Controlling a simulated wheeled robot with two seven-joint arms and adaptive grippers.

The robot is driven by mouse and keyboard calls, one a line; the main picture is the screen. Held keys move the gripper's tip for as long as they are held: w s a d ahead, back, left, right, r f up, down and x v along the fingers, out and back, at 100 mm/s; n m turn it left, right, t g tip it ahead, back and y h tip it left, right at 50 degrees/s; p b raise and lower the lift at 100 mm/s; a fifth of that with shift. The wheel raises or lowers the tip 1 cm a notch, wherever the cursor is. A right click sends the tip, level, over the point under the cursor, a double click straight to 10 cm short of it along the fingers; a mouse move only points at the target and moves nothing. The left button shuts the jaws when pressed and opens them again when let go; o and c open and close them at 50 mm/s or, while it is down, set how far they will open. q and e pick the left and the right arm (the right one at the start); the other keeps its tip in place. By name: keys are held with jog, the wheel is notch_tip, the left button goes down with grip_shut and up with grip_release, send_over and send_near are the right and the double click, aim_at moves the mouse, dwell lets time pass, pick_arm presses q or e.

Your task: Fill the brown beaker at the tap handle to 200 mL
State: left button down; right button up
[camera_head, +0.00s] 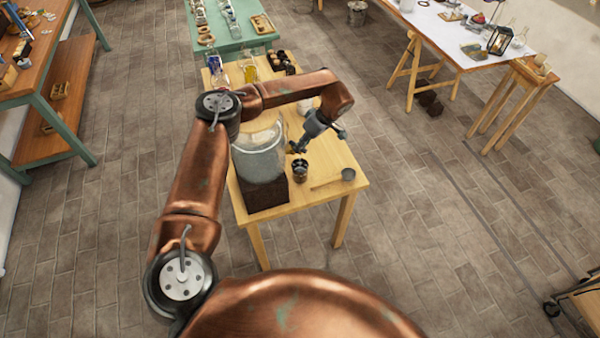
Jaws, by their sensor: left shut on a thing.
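A large clear glass vessel (259,152) stands on a dark brown block (265,194) at the near left of a light wooden table. The small brown beaker (300,170) stands upright on the table, to the right of the vessel. My left gripper (297,147) reaches in from the upper right and is just above the beaker, beside the vessel. It is shut at the tap handle, which it mostly hides. The liquid level in the beaker is too small to read. My right gripper is not in view.
A small grey cup (348,174) stands at the table's right edge, with a flat wooden strip beside it. Small dark jars (279,60) and bottles stand at the far end. A green table (232,38) is behind; a white-topped table (450,40) is at right.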

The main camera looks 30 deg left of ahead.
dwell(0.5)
pick_arm(q)
jog(key=shift+s+a+r+m+t+p, duration=0.1)
jog(key=shift+s+r+m+t+p, duration=0.15)
jog(key=shift+m+p, duration=0.45)
jog(key=shift+s+f+m+t, duration=0.1)
jog(key=shift+f+m+t, duration=0.15)
jog(key=shift+m, duration=0.25)
jog(key=shift+s+r+m+p, duration=0.1)
jog(key=shift+s+m+p, duration=0.05)
jog(key=shift+m+p, duration=0.35)
jog(key=shift+a+t, duration=0.1)
jog(key=shift+t, duration=0.2)
dwell(5.5)
